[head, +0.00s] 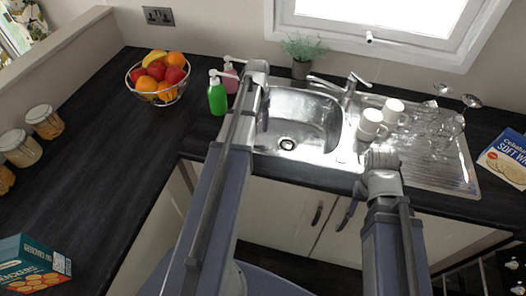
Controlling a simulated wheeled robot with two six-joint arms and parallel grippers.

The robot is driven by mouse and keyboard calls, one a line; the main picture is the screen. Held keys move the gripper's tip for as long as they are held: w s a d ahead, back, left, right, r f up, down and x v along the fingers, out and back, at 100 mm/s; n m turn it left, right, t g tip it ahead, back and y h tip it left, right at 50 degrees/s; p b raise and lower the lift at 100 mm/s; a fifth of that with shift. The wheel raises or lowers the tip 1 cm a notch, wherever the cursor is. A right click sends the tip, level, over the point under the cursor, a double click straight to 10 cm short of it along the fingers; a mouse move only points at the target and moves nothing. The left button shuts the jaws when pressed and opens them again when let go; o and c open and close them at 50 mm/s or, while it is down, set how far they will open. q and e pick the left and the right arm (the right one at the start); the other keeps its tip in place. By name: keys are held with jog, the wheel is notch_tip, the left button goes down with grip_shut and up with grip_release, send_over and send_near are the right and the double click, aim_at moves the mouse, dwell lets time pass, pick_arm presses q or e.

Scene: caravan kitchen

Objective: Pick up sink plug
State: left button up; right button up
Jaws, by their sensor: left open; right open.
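The steel sink has a round drain (287,144) with a dark centre in the floor of its basin. I cannot make out a separate sink plug, either in the drain or beside it. My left gripper (261,88) is at the far end of the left arm, over the left rim of the basin and up from the drain. My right gripper (381,160) is at the front edge of the drainer, right of the drain. Both are open, their fingers mostly hidden by the arms, and I see nothing held.
White mugs (372,123) and upturned glasses (430,119) stand on the drainer (450,165). The tap (347,88) rises behind the basin. A green bottle (217,97) and fruit bowl (160,94) stand left. The left worktop's middle is clear.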

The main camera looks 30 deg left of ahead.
pick_arm(q)
jog(key=shift+w+f+b, duration=0.15)
jog(key=shift+f+b, duration=1)
jog(key=shift+f, duration=0.2)
jog(key=shift+w+f+b, duration=0.1)
jog(key=shift+f+b, duration=1.05)
jog(key=shift+f, duration=0.2)
jog(key=f+b, duration=0.8)
jog(key=shift+s+d, duration=0.1)
jog(key=shift+d, duration=0.15)
jog(key=shift+r, duration=0.15)
grip_shut()
